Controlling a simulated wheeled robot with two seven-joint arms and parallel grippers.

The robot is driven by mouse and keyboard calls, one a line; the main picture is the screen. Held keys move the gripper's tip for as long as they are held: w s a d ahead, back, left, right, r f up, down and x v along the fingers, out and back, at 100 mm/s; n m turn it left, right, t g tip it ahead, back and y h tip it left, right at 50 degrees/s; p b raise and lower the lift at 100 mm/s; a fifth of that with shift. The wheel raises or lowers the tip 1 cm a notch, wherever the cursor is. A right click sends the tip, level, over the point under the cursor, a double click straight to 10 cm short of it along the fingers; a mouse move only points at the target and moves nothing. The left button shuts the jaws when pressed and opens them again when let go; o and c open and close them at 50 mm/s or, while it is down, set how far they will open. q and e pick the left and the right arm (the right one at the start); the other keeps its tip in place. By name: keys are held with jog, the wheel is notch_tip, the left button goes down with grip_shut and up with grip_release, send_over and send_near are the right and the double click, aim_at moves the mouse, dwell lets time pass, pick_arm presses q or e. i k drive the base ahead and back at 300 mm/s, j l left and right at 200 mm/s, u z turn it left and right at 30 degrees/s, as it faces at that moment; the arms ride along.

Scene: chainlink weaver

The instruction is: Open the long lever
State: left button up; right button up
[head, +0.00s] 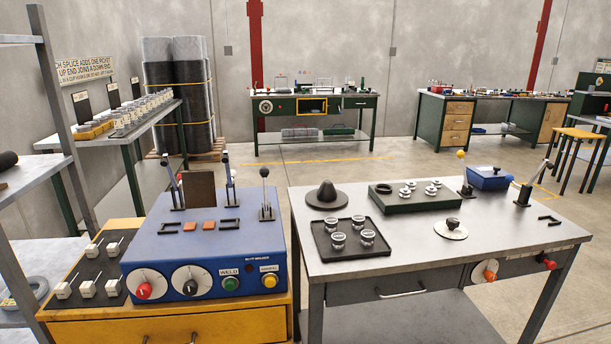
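Several upright levers are in the head view, and I cannot tell which one is the long lever. On the blue machine (202,250) stand a black-knobbed lever (265,192) at its right, a tall lever (227,180) at the back middle, and another lever (173,185) at the back left. On the grey workbench (425,245), a lever with a yellow ball (462,176) stands at the back right. Farther right, a slanted lever (533,182) with a dark tip leans to the upper right. Neither of my grippers is in view.
The blue machine sits on a yellow cabinet (175,328), with dials and buttons on its front. The workbench holds a black tray (350,256) with several small cups, a dark cone (327,195) and a blue box (490,178). A shelf rack (58,150) stands left. Open floor lies behind.

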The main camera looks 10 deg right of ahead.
aim_at(461, 154)
jog(key=i+l+u, duration=0.15)
jog(key=l+u, duration=0.15)
jog(key=l, duration=1.5)
jog(key=l+u, duration=0.25)
jog(key=l, duration=1.55)
